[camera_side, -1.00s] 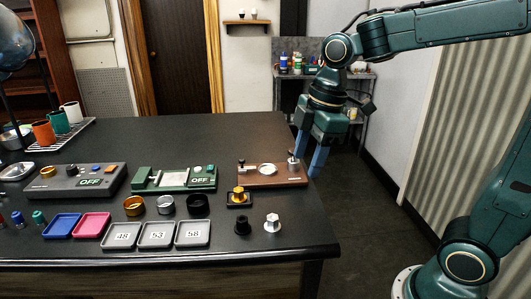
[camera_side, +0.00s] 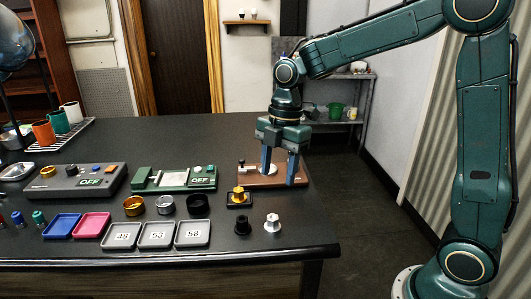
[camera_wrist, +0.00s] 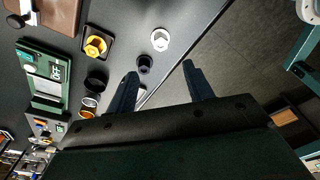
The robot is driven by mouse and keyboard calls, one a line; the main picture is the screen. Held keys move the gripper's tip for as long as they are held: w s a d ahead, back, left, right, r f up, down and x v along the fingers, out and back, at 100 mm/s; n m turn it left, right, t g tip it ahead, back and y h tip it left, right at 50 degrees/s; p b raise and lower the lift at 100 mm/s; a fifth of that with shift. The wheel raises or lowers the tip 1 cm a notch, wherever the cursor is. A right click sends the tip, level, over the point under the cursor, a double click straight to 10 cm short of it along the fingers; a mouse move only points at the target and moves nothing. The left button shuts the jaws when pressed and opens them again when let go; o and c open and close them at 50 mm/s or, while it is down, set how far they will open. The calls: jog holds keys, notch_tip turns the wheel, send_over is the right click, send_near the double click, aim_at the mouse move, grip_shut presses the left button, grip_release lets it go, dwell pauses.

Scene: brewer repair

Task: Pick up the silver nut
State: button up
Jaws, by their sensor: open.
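The silver nut (camera_side: 272,221) is a pale, hexagonal piece standing on the table near its right front corner. It also shows in the wrist view (camera_wrist: 160,39) as a pale round shape at the top, beyond my fingertips. My gripper (camera_side: 279,172) is open and empty over the brown board, behind the silver nut and apart from it. In the wrist view its two dark fingers (camera_wrist: 159,72) are spread wide. The black nut (camera_side: 242,225) stands just left of the silver nut. The yellow nut (camera_side: 238,194) sits in a small black tray behind the black nut.
The brown board (camera_side: 257,181) lies under my gripper, with a round pale plate on it. A green device (camera_side: 173,180) marked OFF and a black ring (camera_side: 197,204) lie to the left. Numbered trays (camera_side: 193,234) line the front.

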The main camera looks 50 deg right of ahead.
send_over(274, 216)
jog(key=f, duration=0.7)
jog(key=shift+w+d+f, duration=0.1)
jog(key=shift+d+f, duration=0.15)
jog(key=shift+a+f, duration=0.15)
jog(key=shift+f, duration=1.15)
jog(key=shift+a+f, duration=0.15)
jog(key=shift+f, duration=1.1)
jog(key=c, duration=1.1)
